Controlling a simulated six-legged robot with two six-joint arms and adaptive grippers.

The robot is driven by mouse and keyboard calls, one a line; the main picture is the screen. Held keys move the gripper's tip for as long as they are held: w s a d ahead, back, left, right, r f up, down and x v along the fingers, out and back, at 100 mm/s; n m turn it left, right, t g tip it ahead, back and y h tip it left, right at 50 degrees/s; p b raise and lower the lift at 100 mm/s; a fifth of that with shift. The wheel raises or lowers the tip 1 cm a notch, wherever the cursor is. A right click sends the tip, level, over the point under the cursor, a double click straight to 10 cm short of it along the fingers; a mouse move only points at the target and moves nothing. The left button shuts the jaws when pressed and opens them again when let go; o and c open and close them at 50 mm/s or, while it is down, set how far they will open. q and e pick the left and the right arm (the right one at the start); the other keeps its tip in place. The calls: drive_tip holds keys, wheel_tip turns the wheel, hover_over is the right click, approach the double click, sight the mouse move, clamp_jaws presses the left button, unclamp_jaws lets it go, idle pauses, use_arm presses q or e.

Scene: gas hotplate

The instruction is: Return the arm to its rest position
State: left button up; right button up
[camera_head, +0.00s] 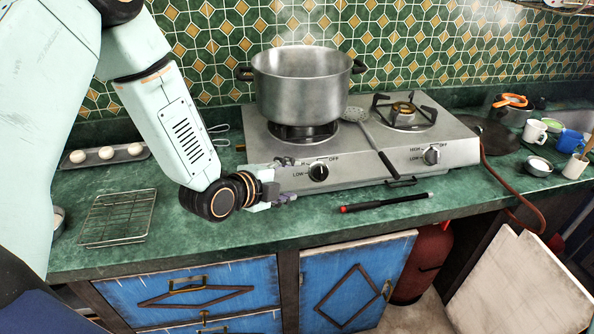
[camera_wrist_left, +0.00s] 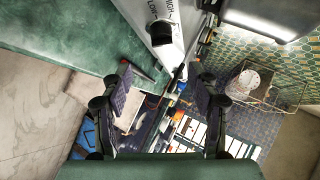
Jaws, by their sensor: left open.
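My left arm comes in from the left in the head view. Its gripper (camera_head: 282,192) hangs in front of the left knob side of the steel gas hotplate (camera_head: 380,170), above the green counter. In the left wrist view the two fingers of this gripper (camera_wrist_left: 164,92) stand wide apart with nothing between them. My right gripper is in neither view.
A steaming steel pot (camera_head: 300,88) sits on the left burner. A skimmer (camera_head: 372,140) lies across the hotplate. A dark stick with a red end (camera_head: 385,203) lies in front. A wire rack (camera_head: 118,217) and a tray with buns (camera_head: 104,156) are at left.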

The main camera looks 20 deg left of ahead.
use_arm(q)
drive_tip(key=s+f+n+g+y+b, duration=0.1)
drive_tip(key=s+f+n+g+b, duration=0.4)
drive_tip(key=s+f+n, duration=0.4)
drive_tip(key=s+f+n+g+y+b, duration=0.2)
drive_tip(key=s+f+n+g+b, duration=0.3)
drive_tip(key=s+f, duration=1.6)
drive_tip(key=s+n+g, duration=0.2)
drive_tip(key=s+n, duration=0.3)
drive_tip(key=s, duration=0.1)
drive_tip(key=shift+d+y+b, duration=0.2)
drive_tip(key=shift+y+b, duration=0.1)
drive_tip(key=shift+b, duration=0.05)
drive_tip(key=shift+s, duration=0.1)
